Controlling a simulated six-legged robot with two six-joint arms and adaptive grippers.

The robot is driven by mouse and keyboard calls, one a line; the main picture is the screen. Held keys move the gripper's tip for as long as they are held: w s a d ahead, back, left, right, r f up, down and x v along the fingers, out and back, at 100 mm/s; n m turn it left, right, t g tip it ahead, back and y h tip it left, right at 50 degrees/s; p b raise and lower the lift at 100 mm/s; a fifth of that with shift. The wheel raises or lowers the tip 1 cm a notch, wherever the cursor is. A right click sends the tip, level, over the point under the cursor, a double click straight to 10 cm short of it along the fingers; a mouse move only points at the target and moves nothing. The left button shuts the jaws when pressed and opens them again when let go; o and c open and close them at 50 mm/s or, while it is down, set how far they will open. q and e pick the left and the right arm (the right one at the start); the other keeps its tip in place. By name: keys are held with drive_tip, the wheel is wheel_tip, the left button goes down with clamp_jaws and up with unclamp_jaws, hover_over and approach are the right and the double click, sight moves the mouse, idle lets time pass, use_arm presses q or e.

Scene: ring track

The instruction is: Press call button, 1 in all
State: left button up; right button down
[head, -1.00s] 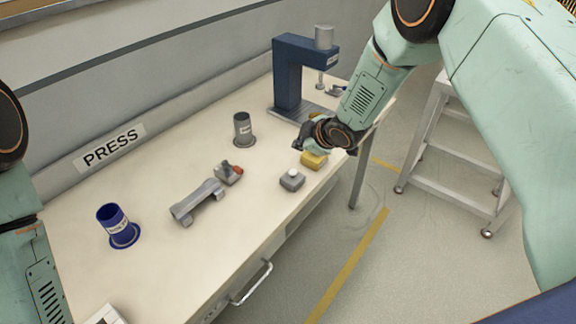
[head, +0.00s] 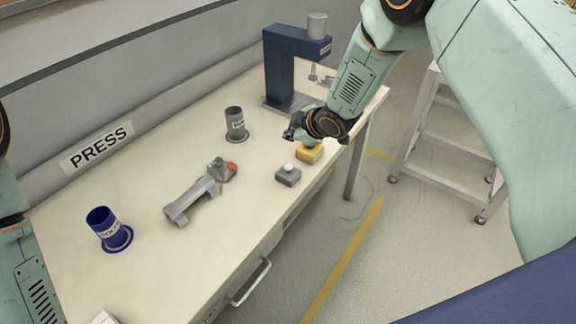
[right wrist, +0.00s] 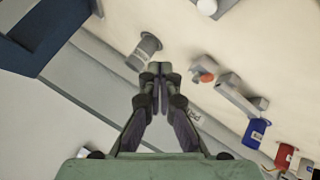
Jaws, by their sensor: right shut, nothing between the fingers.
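A small grey box with a round white button (head: 288,175) sits near the table's front edge. It also shows, partly cut off, at the top of the right wrist view (right wrist: 208,6). A yellow block (head: 309,155) lies just behind it; my gripper hides some of its top, so I cannot tell whether it carries a button. No label names either as the call button. My right gripper (head: 291,133) is shut and empty, above the table beside the yellow block and apart from the white button. Its closed fingertips (right wrist: 160,72) show in the right wrist view. My left gripper is out of view.
A grey cup (head: 236,124), a grey bracket (head: 193,201), a red-tipped grey part (head: 222,169) and a blue cup (head: 109,230) stand on the table. A blue press (head: 283,68) stands at the back. A wheeled step stand (head: 440,150) is right of the table.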

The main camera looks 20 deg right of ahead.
sight(290, 168)
wheel_tip(290, 168, down, 8)
drive_tip(key=b, duration=0.6)
drive_tip(key=shift+w+f, duration=0.1)
drive_tip(key=shift+f, duration=0.1)
drive_tip(key=shift+a, duration=0.1)
drive_tip(key=shift+r, duration=0.15)
idle(0.6)
drive_tip(key=shift+f+b, duration=0.45)
drive_tip(key=shift+f, duration=0.05)
idle(0.4)
